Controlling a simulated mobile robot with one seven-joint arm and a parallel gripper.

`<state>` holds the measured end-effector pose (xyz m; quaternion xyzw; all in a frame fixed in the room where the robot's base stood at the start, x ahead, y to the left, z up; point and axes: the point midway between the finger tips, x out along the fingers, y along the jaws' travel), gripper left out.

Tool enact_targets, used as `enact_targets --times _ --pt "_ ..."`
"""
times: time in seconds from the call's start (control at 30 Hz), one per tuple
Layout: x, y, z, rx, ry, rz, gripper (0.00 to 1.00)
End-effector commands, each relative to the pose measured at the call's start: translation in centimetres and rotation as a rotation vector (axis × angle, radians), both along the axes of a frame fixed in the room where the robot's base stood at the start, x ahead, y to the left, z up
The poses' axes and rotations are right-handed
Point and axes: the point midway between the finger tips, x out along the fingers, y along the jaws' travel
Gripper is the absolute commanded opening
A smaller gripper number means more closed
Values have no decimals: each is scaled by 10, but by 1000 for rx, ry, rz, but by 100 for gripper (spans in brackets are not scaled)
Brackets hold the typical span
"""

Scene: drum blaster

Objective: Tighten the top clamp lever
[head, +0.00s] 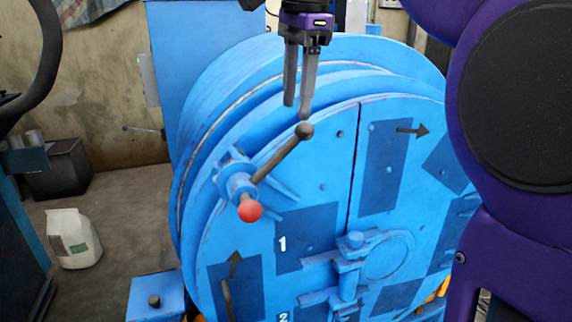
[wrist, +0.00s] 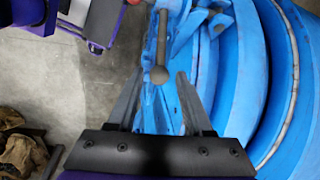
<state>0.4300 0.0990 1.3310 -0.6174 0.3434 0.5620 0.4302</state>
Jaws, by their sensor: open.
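The top clamp (head: 237,177) sits on the upper left rim of the blue drum door (head: 330,190). Its dark lever (head: 281,156) slants up to the right and ends in a dark ball knob (head: 304,130); a red ball (head: 250,210) is at the clamp's lower end. My gripper (head: 297,110) is open and points down, its fingertips just above the knob in the head view. In the wrist view the knob (wrist: 160,75) appears between the two spread fingers. Nothing is held, and I cannot tell the exact gap in depth.
A lower latch (head: 350,265) is at the door's middle, by a round ring. A white bag (head: 73,238) and a dark bin (head: 67,168) stand on the floor at left. My purple arm covers the right side of the head view. Brown sacks (wrist: 22,155) show in the wrist view.

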Motion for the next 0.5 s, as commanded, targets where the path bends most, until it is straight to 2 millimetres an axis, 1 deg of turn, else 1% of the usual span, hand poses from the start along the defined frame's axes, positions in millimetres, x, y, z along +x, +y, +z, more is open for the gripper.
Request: enact_targets --times 0.03,0.2,0.4,0.5 --pt "1 0 -16 -1 2 0 51" --pt "6 3 -53 -1 2 1 51" --pt "11 5 -90 -1 0 1 51" --pt "13 6 -102 -1 0 1 51"
